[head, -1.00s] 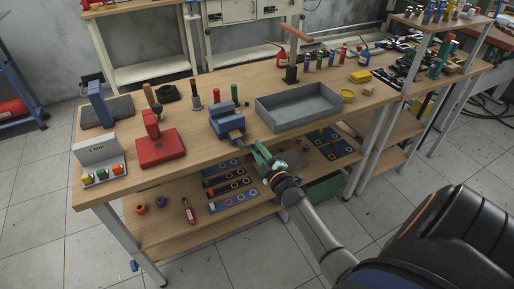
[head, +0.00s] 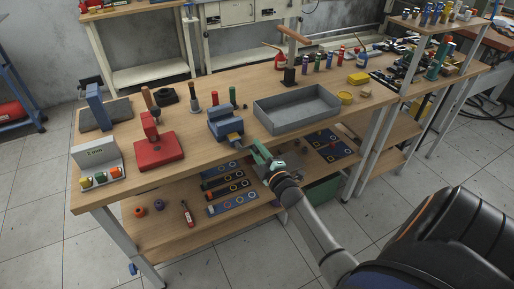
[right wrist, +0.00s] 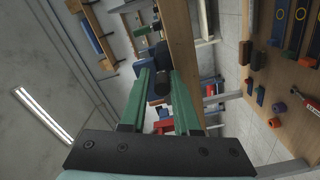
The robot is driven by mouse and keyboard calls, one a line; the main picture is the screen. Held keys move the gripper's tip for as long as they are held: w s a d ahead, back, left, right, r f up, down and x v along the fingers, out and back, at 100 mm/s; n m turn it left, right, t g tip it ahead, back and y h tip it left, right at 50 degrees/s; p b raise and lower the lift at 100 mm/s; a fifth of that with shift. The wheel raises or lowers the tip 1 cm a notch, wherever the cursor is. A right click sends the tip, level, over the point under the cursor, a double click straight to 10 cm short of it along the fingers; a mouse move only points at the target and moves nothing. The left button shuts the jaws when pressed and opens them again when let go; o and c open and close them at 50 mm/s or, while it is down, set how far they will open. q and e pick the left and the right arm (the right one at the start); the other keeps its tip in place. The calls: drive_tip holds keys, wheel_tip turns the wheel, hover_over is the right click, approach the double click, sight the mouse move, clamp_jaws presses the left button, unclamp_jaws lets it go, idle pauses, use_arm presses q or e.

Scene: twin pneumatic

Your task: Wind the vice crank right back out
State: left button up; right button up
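The blue vice (head: 225,123) stands at the front edge of the workbench, with a yellowish block at its front jaw. The crank points out over the front edge. My right gripper (head: 256,152) is just in front of the vice, at the crank. In the right wrist view the dark round crank handle (right wrist: 162,84) sits between the green fingers (right wrist: 162,92), end towards the camera. The crank's arm is mostly hidden. My left gripper is not in view.
A grey open tray (head: 297,110) stands right of the vice. A red device (head: 158,150) and a panel with coloured buttons (head: 97,170) are to the left. The lower shelf (head: 165,222) holds dark strips and small parts beneath my right arm.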

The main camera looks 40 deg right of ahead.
drive_tip(key=o, duration=0.3)
drive_tip(key=shift+a, duration=0.1)
drive_tip(key=shift+s, duration=0.15)
drive_tip(key=v, duration=1.2)
drive_tip(key=shift+s, duration=0.1)
drive_tip(key=s+a+f+m+g+y+p, duration=0.1)
drive_tip(key=s+a+f+m+g+y, duration=0.1)
drive_tip(key=a, duration=0.5)
drive_tip(key=s+a+f+m+g+y+p, duration=0.1)
drive_tip(key=s+a+f+m+g+y, duration=0.1)
drive_tip(key=s+a, duration=0.5)
drive_tip(key=s+a+f+m+g+y+p, duration=0.1)
drive_tip(key=s+a+f+m+g, duration=0.3)
drive_tip(key=a, duration=0.5)
wheel_tip(320, 180, down, 3)
drive_tip(key=shift+s+r+m+y, duration=0.1)
drive_tip(key=shift+s+m+y, duration=0.1)
drive_tip(key=shift+m+y, duration=0.5)
